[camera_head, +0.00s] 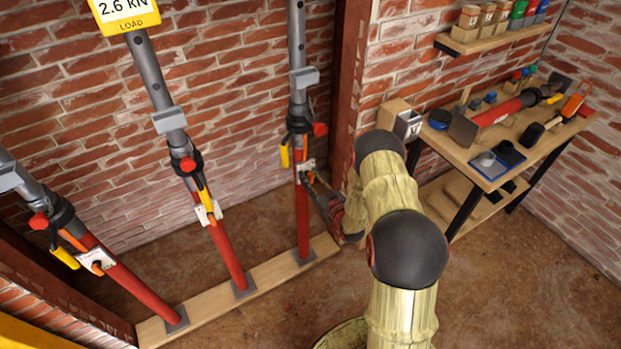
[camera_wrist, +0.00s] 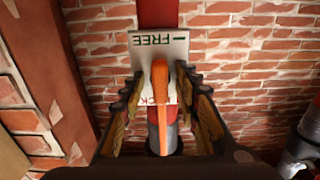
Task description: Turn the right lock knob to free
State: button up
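The right prop is a red tube (camera_head: 303,222) with a grey upper tube, standing upright on a wooden plank. It carries a white plate with an orange lock knob (camera_head: 309,178). In the wrist view the plate (camera_wrist: 178,46) reads FREE upside down at its top edge, and part of LOCK shows lower down, behind the orange knob (camera_wrist: 160,82). The knob's bar stands roughly upright in that view. My gripper (camera_head: 318,190) is at the plate from the right. Its fingers (camera_wrist: 162,95) are open, one on each side of the knob, with visible gaps. Contact with the knob is not visible.
Two more props (camera_head: 225,250) (camera_head: 130,275) with yellow handles stand to the left on the wooden plank (camera_head: 272,283). A load display (camera_head: 125,12) reads 2.6 kN. A wooden post (camera_head: 350,75) is close by. A workbench (camera_head: 485,178) with tools is at right.

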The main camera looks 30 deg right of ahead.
jog(key=c, duration=0.8)
grip_shut()
jog(key=shift+m, duration=0.3)
jog(key=m, duration=0.3)
jog(key=shift+d+m+b, duration=0.1)
jog(key=shift+m+b, duration=0.2)
jog(key=shift+b, duration=0.05)
jog(key=m, duration=0.4)
jog(key=shift+d+f+m, duration=0.1)
jog(key=shift+m, duration=0.2)
jog(key=m, duration=0.9)
jog(key=shift+d+f, duration=0.1)
jog(key=shift+f, duration=0.1)
